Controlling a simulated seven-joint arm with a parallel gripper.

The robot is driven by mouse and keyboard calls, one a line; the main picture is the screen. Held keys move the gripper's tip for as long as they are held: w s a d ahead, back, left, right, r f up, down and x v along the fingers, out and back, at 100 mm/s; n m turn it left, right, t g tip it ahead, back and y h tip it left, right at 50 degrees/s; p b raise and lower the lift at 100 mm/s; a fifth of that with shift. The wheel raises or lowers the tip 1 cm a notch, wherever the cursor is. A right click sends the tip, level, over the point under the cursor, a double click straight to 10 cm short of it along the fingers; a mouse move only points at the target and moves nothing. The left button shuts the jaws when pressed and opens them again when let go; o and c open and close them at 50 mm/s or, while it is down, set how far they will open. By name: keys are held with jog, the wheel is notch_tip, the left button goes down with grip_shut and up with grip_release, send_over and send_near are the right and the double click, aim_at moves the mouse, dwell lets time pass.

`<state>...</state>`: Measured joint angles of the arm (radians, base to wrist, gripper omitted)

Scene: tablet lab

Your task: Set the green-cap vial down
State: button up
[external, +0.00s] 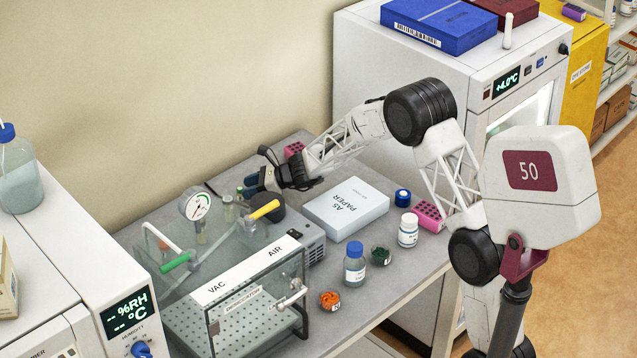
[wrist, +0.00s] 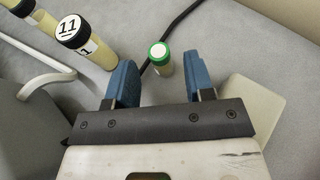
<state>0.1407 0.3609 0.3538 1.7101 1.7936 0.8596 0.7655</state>
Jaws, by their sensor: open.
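The green-cap vial (wrist: 161,62) stands on the grey bench top in the wrist view, its green cap with a pale round centre facing the camera. My gripper (wrist: 160,66) is open, its two blue fingers spread wide with the vial showing in the gap between them, apart from both. In the external view my gripper (external: 258,182) is low over the back of the bench, behind the clear desiccator box. The vial is small and hard to make out there.
Vials with dark caps, one marked 11 (wrist: 75,32), stand to the left in the wrist view. A black cable (wrist: 178,22) runs behind the green-cap vial. The clear desiccator (external: 250,283) and A5 paper box (external: 346,208) flank the gripper's area.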

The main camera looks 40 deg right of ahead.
jog(key=v, duration=0.8)
jog(key=shift+s+d+r, duration=0.1)
jog(key=shift+s+d, duration=0.1)
dwell(0.4)
jog(key=s+a+r+n+g, duration=0.3)
jog(key=s+a+r+n, duration=0.3)
jog(key=s+r, duration=0.45)
jog(key=s+a+r+n+g+h, duration=0.1)
jog(key=s+r+n, duration=0.3)
jog(key=s, duration=0.6)
jog(key=s+a+r+n+g+h, duration=0.15)
jog(key=s+r+n, duration=0.3)
jog(key=s, duration=0.45)
jog(key=s+a+r+n+h, duration=0.15)
jog(key=s+r+n, duration=0.3)
jog(key=s, duration=0.55)
jog(key=s+d+n+t+h, duration=0.1)
jog(key=s+d+n+h, duration=0.2)
jog(key=s, duration=0.7)
jog(key=s+d+n+t+h, duration=0.1)
jog(key=s+n+h, duration=0.3)
jog(key=s, duration=0.6)
notch_tip(320, 180, down, 9)
jog(key=w+g+y, duration=0.1)
jog(key=g, duration=0.2)
jog(key=shift+w+d+r+n, duration=0.25)
jog(key=shift+d+n, duration=0.15)
